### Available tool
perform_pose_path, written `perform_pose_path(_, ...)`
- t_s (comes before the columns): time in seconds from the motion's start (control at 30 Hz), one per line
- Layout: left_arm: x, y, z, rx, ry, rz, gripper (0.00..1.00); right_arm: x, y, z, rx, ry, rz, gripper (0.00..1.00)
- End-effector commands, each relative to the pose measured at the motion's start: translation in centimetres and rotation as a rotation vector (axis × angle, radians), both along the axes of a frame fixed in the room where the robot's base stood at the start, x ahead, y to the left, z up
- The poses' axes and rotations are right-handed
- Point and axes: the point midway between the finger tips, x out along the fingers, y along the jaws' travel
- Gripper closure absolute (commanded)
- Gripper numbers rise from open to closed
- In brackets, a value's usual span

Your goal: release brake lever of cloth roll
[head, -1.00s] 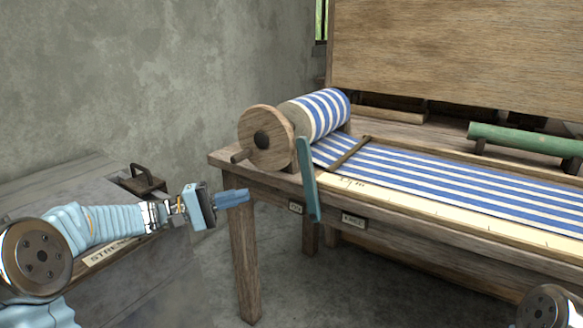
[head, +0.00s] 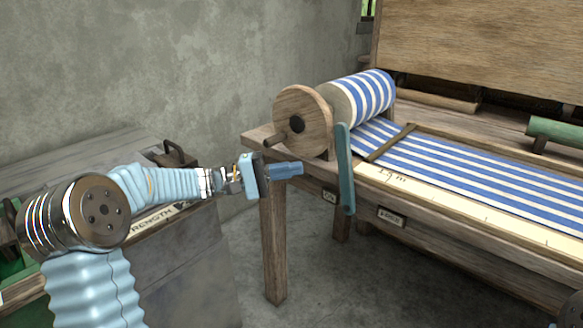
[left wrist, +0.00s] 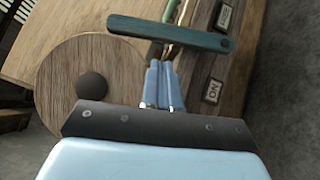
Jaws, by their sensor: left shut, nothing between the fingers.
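The brake lever is a teal bar (head: 345,170) hanging near upright at the table's front edge, beside the cloth roll's wooden disc (head: 302,121). The cloth roll (head: 358,98) is wound with blue and white striped cloth. My left gripper (head: 300,169) is shut and empty, its tips pointing at the lever from its left, with a small gap between them in the head view. In the left wrist view the lever (left wrist: 180,33) lies across the picture just beyond the blue fingers (left wrist: 160,68). Whether the tips touch it is unclear. My right gripper is out of view.
The loom table's leg (head: 273,245) stands below. A grey chest (head: 185,265) with a metal handle stands at the left, beneath my left arm.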

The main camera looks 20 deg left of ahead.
Motion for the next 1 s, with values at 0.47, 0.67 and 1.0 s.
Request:
perform_pose_path(0.47, 2.9, -6.1, 1.0, -0.001, 0.002, -0.001, 1.00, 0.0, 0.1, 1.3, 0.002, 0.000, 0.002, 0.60)
perform_pose_path(0.67, 3.1, -6.4, 1.0, -0.001, 0.002, 0.000, 1.00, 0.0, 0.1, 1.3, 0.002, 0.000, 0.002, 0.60)
perform_pose_path(1.0, 3.0, -6.5, 1.1, 0.014, -0.005, -0.001, 1.00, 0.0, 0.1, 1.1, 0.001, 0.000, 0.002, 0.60)
